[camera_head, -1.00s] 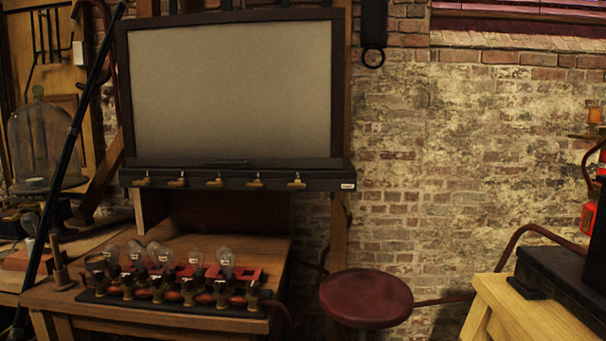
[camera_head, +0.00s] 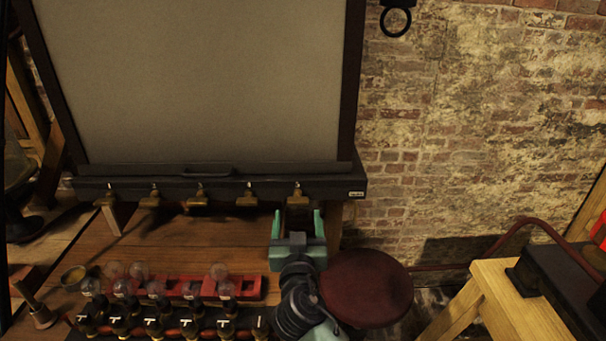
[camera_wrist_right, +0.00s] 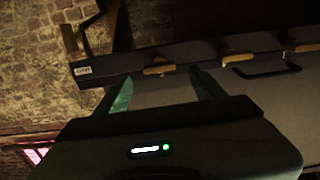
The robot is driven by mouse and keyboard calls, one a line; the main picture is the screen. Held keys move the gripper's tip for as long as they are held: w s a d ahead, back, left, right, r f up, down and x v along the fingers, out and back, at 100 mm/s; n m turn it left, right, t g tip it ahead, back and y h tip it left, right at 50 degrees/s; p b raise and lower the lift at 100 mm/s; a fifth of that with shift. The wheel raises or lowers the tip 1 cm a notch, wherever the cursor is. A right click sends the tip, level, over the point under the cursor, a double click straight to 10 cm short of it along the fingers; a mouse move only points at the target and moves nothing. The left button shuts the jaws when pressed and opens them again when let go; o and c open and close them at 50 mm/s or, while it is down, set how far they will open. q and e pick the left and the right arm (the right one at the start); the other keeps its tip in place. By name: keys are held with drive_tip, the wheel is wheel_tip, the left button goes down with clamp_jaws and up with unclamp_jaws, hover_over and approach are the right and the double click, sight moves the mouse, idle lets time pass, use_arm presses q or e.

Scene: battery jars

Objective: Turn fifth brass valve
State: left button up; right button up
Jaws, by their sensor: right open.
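Several brass valves line the dark rail under the large grey screen. The fifth brass valve (camera_head: 298,197) is the rightmost, next to a small white label. My right gripper (camera_head: 298,222) is open, with its two green fingers pointing up toward this valve from just below it in the head view. In the right wrist view the fifth valve (camera_wrist_right: 158,69) shows beyond the gap between the open fingers (camera_wrist_right: 161,82). Nothing is between the fingers that I can see, and whether they touch the valve is not clear. My left gripper is not in view.
The dark rail (camera_head: 225,184) runs above a wooden bench (camera_head: 180,240). Glass bulbs in a red holder (camera_head: 250,288) and a row of black-handled fittings (camera_head: 190,327) stand on the bench. A dark red stool (camera_head: 366,288) is right of my arm. A brick wall stands behind.

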sight(298, 202)
drive_tip(key=w, duration=0.2)
drive_tip(key=w+p, duration=0.1)
drive_tip(key=w, duration=0.1)
drive_tip(key=w+p, duration=0.1)
drive_tip(key=w, duration=0.2)
drive_tip(key=shift+w+r, duration=0.1)
drive_tip(key=shift+r, duration=0.15)
drive_tip(key=c, duration=1.4)
drive_tip(key=shift+o, duration=0.2)
drive_tip(key=shift+f, duration=0.1)
